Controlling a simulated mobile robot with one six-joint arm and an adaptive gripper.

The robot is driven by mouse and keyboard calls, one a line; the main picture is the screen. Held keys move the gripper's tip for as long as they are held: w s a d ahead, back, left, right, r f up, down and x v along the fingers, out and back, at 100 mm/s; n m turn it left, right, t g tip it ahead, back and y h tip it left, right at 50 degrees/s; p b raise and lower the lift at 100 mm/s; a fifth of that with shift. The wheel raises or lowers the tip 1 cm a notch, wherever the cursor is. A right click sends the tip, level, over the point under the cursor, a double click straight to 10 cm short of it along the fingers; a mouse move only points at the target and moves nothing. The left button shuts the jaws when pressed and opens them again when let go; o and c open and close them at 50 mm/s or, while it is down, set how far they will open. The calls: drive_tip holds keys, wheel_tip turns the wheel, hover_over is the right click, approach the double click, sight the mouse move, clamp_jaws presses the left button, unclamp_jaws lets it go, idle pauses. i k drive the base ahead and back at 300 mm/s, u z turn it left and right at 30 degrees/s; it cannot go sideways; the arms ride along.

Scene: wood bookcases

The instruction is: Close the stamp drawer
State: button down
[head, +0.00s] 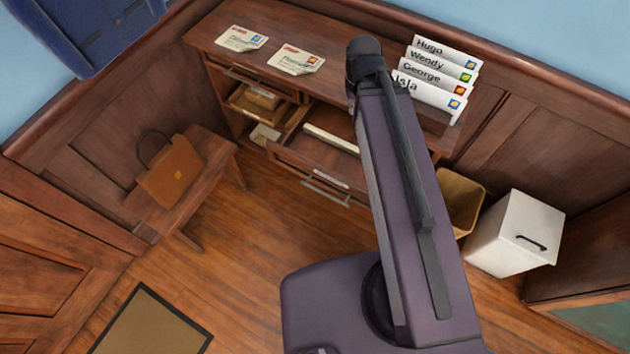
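A wooden desk (222,36) stands against the back wall. One of its drawers (292,158) is pulled out toward the room, with its inside showing. The drawer front carries a small pale label, too small to read, and a metal handle (325,193). A long pale strip (331,138) lies in or across the open drawer. My arm crosses the picture in front of the desk and hides the drawer's right part. I cannot make out my gripper or its fingers in the head view. I cannot confirm from the label that this is the stamp drawer.
Envelopes (241,39) lie on the desk top, and named cards (436,74) stand at its right. Open shelves left of the drawer hold boxes. A bench (210,152) with a brown bag (170,172) stands left. A bin (461,200) and white cabinet (515,233) stand right. Floor before the drawer is clear.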

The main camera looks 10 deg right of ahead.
sight(321, 147)
drive_tip(key=z, duration=0.1)
drive_tip(key=k, duration=1.15)
drive_tip(key=u, duration=0.6)
